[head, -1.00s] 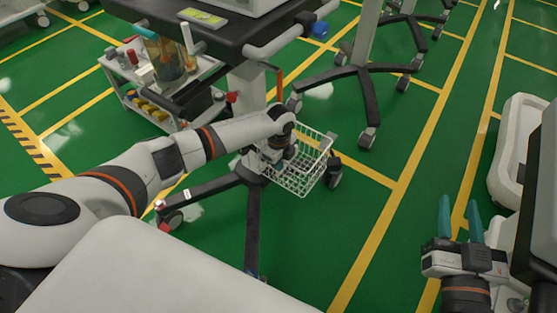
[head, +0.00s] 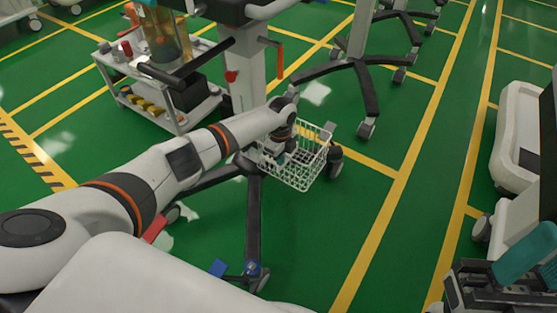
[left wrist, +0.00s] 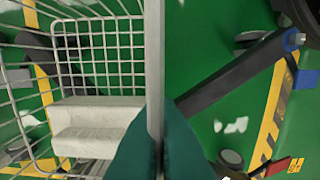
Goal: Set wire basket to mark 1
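The white wire basket (head: 306,168) is low beside the cart's column, near its dark foot. My left gripper (head: 283,150) reaches down to the basket's near left side. In the left wrist view, its teal fingers (left wrist: 160,140) lie on both sides of the basket's rim, which shows edge-on, and they look closed on it. The basket's mesh (left wrist: 100,55) fills the left half of that view. My right gripper (head: 495,275) is at the lower right, away from the basket; its finger gap is not clear. I cannot make out a mark labelled 1.
The cart's column (head: 250,80) and dark leg (head: 254,220) stand close to the basket. A trolley with bottles (head: 160,85) is to the left. Another wheeled base (head: 365,75) is behind. Green floor (head: 350,220) with yellow lines is clear right of the basket.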

